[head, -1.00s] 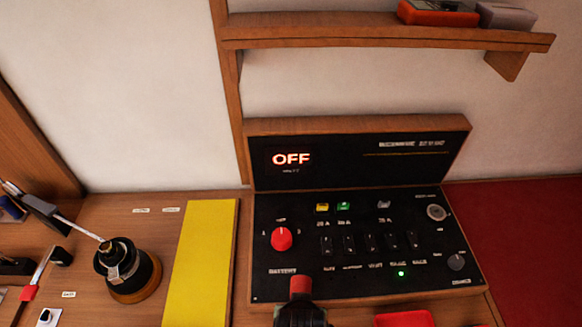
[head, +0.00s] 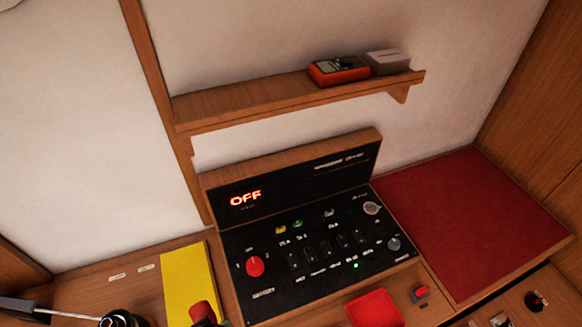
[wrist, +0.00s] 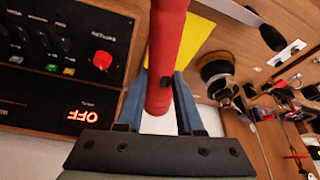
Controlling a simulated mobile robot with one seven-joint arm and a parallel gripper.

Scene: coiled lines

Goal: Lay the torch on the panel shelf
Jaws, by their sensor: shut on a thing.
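The torch is a red cylinder (wrist: 166,45) held between the two blue fingers of my gripper (wrist: 161,84) in the wrist view. Its red end (head: 202,311) shows at the bottom edge of the head view, in front of the yellow strip; the rest is cut off there. The panel shelf (head: 225,104) is a wooden board on the wall above the black switch panel. Its left and middle parts are bare. My gripper is below and in front of the shelf.
An orange meter (head: 338,71) and a grey box (head: 388,62) stand on the shelf's right part. The black panel (head: 300,250) with its OFF display rises below the shelf. A red tray (head: 374,308) and a red mat (head: 470,220) lie to the right.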

